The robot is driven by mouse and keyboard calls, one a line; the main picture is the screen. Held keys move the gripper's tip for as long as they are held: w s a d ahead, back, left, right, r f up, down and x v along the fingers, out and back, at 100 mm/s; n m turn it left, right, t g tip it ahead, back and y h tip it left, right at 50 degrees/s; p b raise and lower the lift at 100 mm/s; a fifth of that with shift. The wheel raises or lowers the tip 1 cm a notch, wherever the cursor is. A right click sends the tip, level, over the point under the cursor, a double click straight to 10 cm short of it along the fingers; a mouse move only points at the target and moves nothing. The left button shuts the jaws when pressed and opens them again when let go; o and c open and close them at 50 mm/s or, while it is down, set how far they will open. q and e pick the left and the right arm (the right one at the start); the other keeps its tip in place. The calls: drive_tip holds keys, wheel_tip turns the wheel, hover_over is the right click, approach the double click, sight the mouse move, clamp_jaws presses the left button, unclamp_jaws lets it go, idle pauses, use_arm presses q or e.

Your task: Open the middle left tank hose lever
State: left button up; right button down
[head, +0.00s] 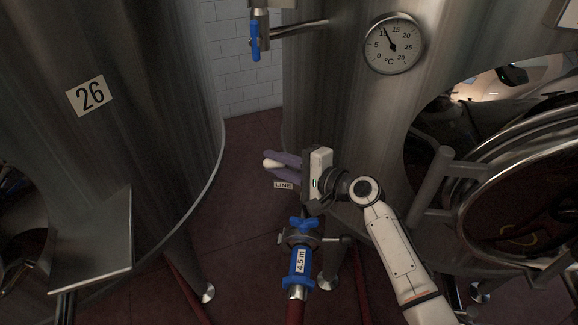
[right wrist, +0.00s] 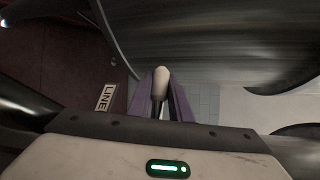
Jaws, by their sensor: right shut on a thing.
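My right gripper (head: 280,165) is near the middle of the head view, its purple fingers pointing left. They are shut on a pale, rounded handle (head: 271,163). In the right wrist view, the handle (right wrist: 161,82) sits between the two purple fingers (right wrist: 163,103), with a dark stem below its pale end. A LINE tag (head: 283,185) is beside the fingers. Below the gripper is a hose coupling with a blue winged lever (head: 304,223) and a blue 4.5 m hose end (head: 300,262). Whether the handle joins this coupling is hidden. My left gripper is out of view.
A steel tank marked 26 (head: 128,95) stands at left. Another tank (head: 330,100) with a dial thermometer (head: 393,44) and round hatch (head: 525,210) is at right. A blue tap lever (head: 254,41) hangs at the top. Red floor (head: 245,215) is open between the tanks.

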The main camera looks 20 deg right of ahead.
drive_tip(key=shift+s+f+n+g+y+b, duration=0.25)
drive_tip(key=shift+s+n+g+y+b, duration=0.25)
drive_tip(key=shift+n+g+y+b, duration=0.3)
use_arm(q)
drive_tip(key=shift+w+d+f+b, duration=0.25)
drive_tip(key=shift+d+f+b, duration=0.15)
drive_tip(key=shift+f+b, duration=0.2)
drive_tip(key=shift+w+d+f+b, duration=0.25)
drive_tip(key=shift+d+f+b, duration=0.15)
drive_tip(key=shift+b, duration=0.2)
use_arm(e)
drive_tip(key=shift+s+r+n+g+y, duration=0.2)
drive_tip(key=shift+s+n+g+y, duration=0.7)
drive_tip(key=shift+n+g+y, duration=0.15)
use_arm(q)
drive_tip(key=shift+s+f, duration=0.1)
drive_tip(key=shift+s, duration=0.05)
use_arm(e)
drive_tip(key=c, duration=1.6)
unclamp_jaws()
drive_tip(key=shift+a, duration=0.1)
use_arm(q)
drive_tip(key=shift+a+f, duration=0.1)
